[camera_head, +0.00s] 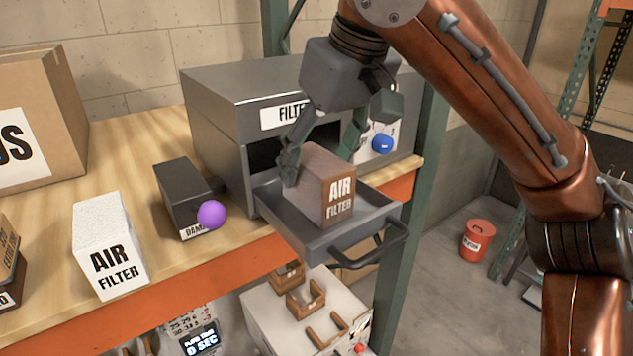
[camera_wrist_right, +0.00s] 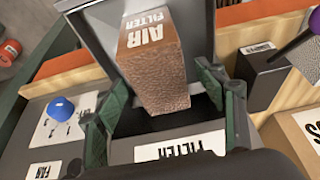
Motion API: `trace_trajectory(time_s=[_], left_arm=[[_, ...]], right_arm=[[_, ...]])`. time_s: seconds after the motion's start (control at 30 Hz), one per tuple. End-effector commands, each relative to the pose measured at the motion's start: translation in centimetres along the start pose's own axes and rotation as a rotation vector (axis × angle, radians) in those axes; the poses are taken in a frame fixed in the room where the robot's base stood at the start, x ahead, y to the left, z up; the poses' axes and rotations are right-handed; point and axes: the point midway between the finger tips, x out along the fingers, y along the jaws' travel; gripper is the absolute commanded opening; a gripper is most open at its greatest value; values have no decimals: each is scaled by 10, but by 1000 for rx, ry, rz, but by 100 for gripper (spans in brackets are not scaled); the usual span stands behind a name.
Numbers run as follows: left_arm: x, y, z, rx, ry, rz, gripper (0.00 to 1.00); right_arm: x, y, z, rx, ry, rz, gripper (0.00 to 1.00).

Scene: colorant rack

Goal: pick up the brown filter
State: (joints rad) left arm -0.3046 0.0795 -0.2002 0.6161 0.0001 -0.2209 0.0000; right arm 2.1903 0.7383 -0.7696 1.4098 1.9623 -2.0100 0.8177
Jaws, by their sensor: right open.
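The brown filter (camera_head: 338,199), a block labelled AIR FILTER, sits in the pulled-out grey drawer (camera_head: 325,242) of the box labelled FILTER (camera_head: 240,95). My right gripper (camera_head: 322,165) is open, its fingers lowered around the rear part of the brown filter. In the right wrist view the brown filter (camera_wrist_right: 158,80) lies between the two green fingers of my right gripper (camera_wrist_right: 165,105), with gaps visible beside it. Whether a finger touches it, I cannot tell. A white air filter (camera_head: 108,250) stands on the shelf at the left. My left gripper is not in view.
A dark damper box (camera_head: 180,198) with a purple knob (camera_head: 211,214) stands left of the drawer. A blue knob (camera_head: 382,143) is on the filter box's front. A cardboard box (camera_head: 65,110) is at far left. The drawer handle (camera_head: 372,252) juts past the shelf edge.

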Motion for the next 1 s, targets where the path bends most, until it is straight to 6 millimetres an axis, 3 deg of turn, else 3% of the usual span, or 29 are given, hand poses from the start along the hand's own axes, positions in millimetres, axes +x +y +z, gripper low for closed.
trace_trajectory(time_s=[0.27, 0.9, 1.0], left_arm=[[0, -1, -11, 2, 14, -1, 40], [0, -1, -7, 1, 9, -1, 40], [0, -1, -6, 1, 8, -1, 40]], right_arm=[[0, 0, 0, 0, 0, 0, 63], [0, 0, 0, 0, 0, 0, 19], [0, 0, 0, 0, 0, 0, 19]])
